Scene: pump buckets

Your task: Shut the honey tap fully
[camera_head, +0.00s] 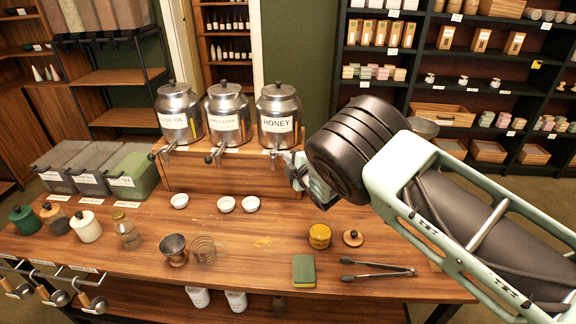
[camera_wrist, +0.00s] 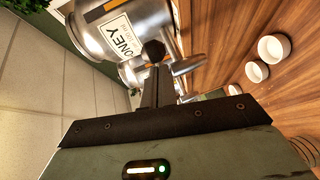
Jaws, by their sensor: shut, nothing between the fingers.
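The honey dispenser (camera_head: 278,110) is a steel canister with a white HONEY label, rightmost of three on a wooden riser. It also fills the upper left of the wrist view (camera_wrist: 88,32), turned sideways. Its tap (camera_head: 274,153) is at its base, partly hard to make out in the head view. A dark knob (camera_wrist: 153,50) shows by the canister in the wrist view, just beyond my fingertips. My gripper (camera_head: 293,162) is at the right front of the honey dispenser, shut and empty. Its dark fingers (camera_wrist: 157,75) point toward the knob. I cannot tell whether they touch it.
Two more dispensers, olive oil (camera_head: 179,114) and a middle one (camera_head: 227,114), stand left. Three white bowls (camera_head: 250,203) sit on the table before the riser. A yellow jar (camera_head: 319,236), sponge (camera_head: 304,270) and tongs (camera_head: 376,271) lie at the front right.

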